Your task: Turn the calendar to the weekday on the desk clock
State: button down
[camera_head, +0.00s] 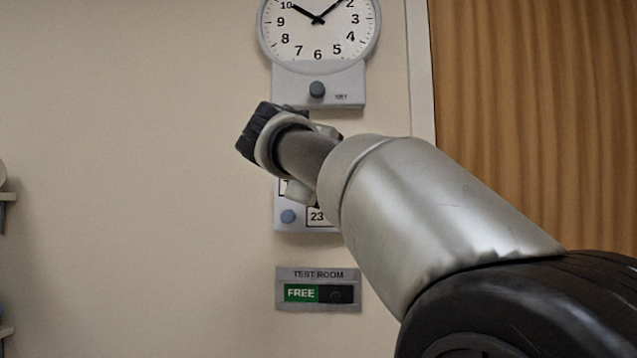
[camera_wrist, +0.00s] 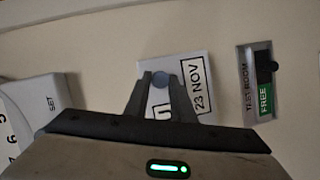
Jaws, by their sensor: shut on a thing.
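The calendar is a pale wall panel (camera_head: 282,226), mostly hidden behind my arm in the head view. Its "23" and a blue-grey knob (camera_head: 288,216) at lower left show there. In the wrist view the calendar (camera_wrist: 185,68) appears turned sideways, with "23 NOV" and a partly covered weekday window (camera_wrist: 161,112). My gripper (camera_wrist: 160,76) is shut on a second round blue-grey knob (camera_wrist: 160,79), beside that window. The weekday text cannot be read. The clock (camera_head: 318,25) is a round white dial above; no weekday shows on its visible part.
Below the calendar is a TEST ROOM sign (camera_head: 318,274) reading FREE, with a dark slider. A wooden door (camera_head: 530,100) stands at right. The wall at left is mostly bare.

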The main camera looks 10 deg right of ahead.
jog(key=shift+f, duration=0.1)
jog(key=c, duration=1.5)
grip_release()
jog(key=v, duration=1.7)
jog(key=shift+s+a, duration=0.1)
jog(key=shift+s, duration=0.1)
